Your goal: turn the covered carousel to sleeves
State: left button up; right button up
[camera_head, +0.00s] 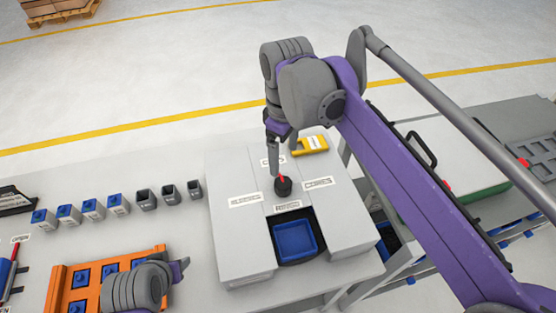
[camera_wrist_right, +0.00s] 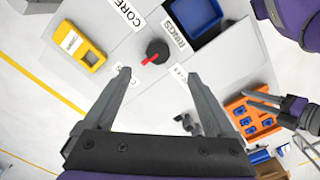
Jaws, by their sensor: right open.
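The covered carousel (camera_head: 235,235) is a light grey box on the table, with a black knob (camera_head: 284,188) on top. The knob's red pointer (camera_head: 280,177) points toward the back label in the head view. Several white labels surround the knob; the wrist view shows one reading RINGS (camera_wrist_right: 175,36) beside the opening and one starting CORE (camera_wrist_right: 125,12). A blue bin (camera_head: 294,238) shows in the front opening. My right gripper (camera_wrist_right: 158,74) is open, its fingers short of the knob, which lies just beyond the gap between them. My left gripper (camera_head: 181,270) is over the orange tray, its fingers apart.
An orange tray (camera_head: 57,290) with blue pieces is at front left. Several blue and grey small bins (camera_head: 93,208) line the table behind it. A cart with a green-edged case (camera_head: 485,190) stands at right.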

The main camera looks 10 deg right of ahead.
aim_at(283, 182)
notch_tip(283, 182, down, 11)
jog(key=shift+w+r+b, duration=0.1)
jog(key=shift+w+b, duration=0.05)
jog(key=shift+b, duration=0.15)
grip_shut()
dwell(0.6)
